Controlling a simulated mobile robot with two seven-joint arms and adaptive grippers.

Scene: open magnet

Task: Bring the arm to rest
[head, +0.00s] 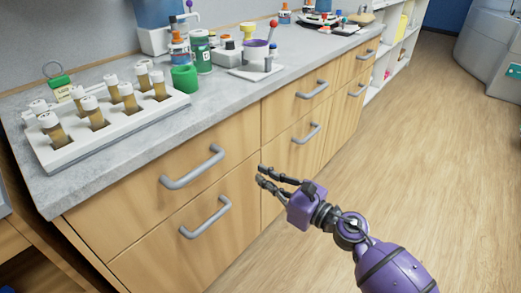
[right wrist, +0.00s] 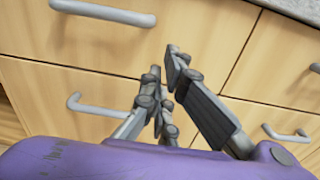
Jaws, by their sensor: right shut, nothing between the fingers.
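My right gripper (head: 262,176) is purple with dark grey fingers. In the head view it is in front of the wooden drawer cabinet (head: 235,240), below the counter edge and right of the drawer handles. In the right wrist view its fingers (right wrist: 165,75) point at the drawer fronts. The fingers are shut with nothing between them. The gripper appears apart from the nearest handles, an upper one (head: 192,168) and a lower one (head: 206,218). My left gripper is not in view.
All visible drawers look shut. The wooden floor (head: 440,140) to the right is clear. A white shelf (head: 395,50) stands beyond the cabinet.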

